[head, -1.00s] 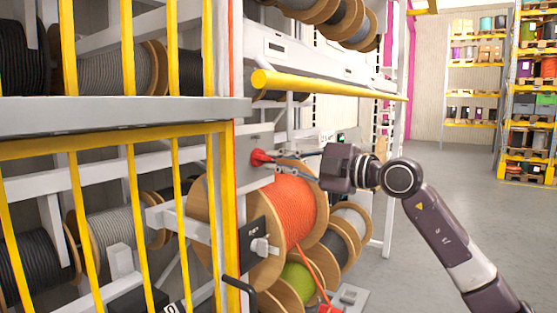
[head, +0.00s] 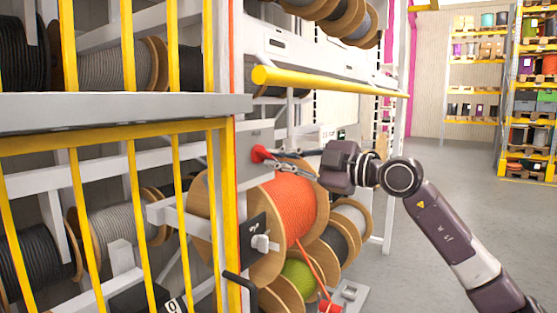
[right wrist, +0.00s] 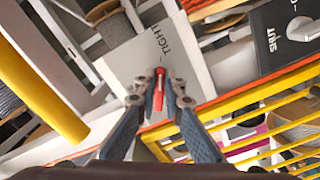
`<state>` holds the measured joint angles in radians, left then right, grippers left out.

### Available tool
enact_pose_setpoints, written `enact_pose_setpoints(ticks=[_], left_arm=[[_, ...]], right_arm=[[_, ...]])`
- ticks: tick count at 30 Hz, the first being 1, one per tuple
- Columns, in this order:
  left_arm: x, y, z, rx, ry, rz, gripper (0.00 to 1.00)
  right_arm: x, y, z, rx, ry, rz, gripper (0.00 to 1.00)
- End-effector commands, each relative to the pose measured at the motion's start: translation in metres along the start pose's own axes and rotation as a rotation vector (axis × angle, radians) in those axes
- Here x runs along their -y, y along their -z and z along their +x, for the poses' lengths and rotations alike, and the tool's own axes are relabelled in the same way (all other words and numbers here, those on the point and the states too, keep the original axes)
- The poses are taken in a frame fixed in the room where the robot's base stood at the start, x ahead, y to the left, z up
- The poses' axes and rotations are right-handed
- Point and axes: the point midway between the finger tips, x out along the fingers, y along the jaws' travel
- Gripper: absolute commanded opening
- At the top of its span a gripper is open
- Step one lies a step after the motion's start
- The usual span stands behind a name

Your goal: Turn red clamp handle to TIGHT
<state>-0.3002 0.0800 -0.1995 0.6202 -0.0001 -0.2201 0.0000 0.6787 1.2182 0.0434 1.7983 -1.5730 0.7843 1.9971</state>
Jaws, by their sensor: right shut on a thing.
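The red clamp handle (head: 261,154) sticks out from a grey plate (head: 256,178) on the rack post in the head view. In the right wrist view the handle (right wrist: 159,90) stands between my fingertips, and the word TIGHT shows on the plate (right wrist: 128,62) just above it. My right gripper (head: 272,158) is shut on the handle, its two fingers on either side of it. My left gripper is not in view.
A yellow bar (head: 330,83) runs above my right gripper. An orange cable reel (head: 290,205) and a black panel with a grey knob (head: 254,238) sit below it. A yellow-barred guard (head: 135,210) stands left. Open floor (head: 425,170) lies at right.

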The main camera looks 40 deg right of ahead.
Motion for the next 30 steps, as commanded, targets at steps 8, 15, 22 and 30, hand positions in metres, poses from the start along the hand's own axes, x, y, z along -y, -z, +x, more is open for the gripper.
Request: enact_pose_setpoints(ticks=[8, 15, 22, 30], left_arm=[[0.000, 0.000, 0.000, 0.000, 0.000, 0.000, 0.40], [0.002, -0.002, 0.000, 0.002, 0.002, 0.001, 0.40], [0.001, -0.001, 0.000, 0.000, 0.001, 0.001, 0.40], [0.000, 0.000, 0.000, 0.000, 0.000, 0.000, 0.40]], right_arm=[[0.001, -0.001, 0.000, 0.001, 0.003, 0.002, 0.26], [0.001, -0.001, -0.001, 0.000, 0.001, 0.001, 0.26], [0.002, -0.002, -0.014, 0.003, 0.003, 0.003, 0.26], [0.002, -0.001, -0.037, 0.000, 0.004, 0.003, 0.26]])
